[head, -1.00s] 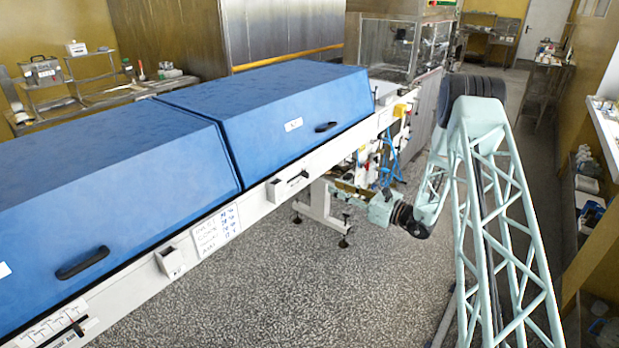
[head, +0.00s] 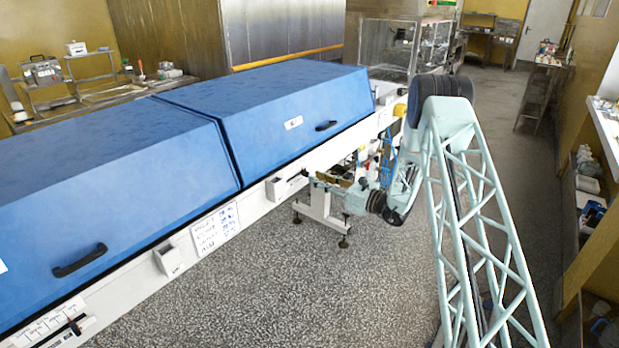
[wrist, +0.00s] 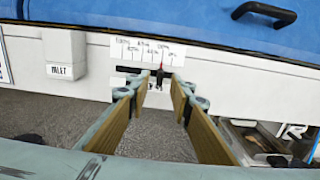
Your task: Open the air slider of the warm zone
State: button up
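An air slider (wrist: 158,78) shows in the wrist view on the white side panel below a blue hood. It has a dark horizontal slot, a black knob and a red pointer under a percentage scale (wrist: 148,51); the knob is right of the slot's middle. Its small print is blurred. My gripper (wrist: 158,95) is open, with its two tan-padded fingers either side of the knob in the picture, apparently short of the panel. No zone name is readable.
A second slider (head: 70,328) with a scale is at the lower left. A white box marked INLET (wrist: 62,56) juts from the panel left of my gripper. The hood handle (wrist: 264,13) is above right. A machine leg (head: 322,215) stands below; the floor in front is clear.

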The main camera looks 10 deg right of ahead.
aim_at(305, 174)
jog(key=shift+x, duration=2.25)
grip_shut()
